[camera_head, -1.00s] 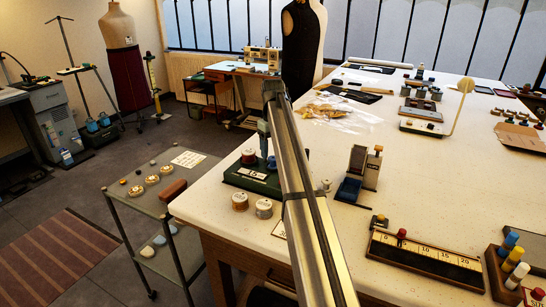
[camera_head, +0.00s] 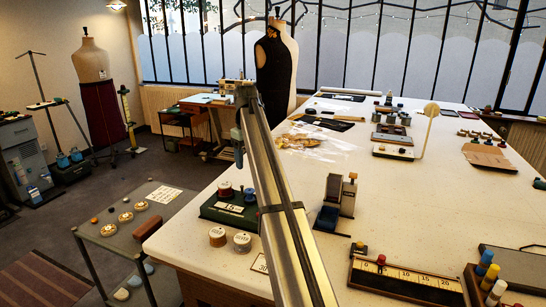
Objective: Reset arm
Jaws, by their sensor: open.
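My arm, a long silver link (camera_head: 284,212) with a dark band, reaches from the bottom edge up over the left part of the white worktable (camera_head: 420,215). Its far end is a grey joint, with a short blue-grey part hanging below it. I cannot make out my gripper's fingers; they are hidden or out of the picture. No held object shows.
Left of my arm stand a green spool holder (camera_head: 224,212) and two thread spools (camera_head: 217,237). To the right are a blue-and-grey device (camera_head: 335,200), a numbered board (camera_head: 405,279) and a bottle rack (camera_head: 480,288). A black dress form (camera_head: 275,70) stands behind. The table's middle right is clear.

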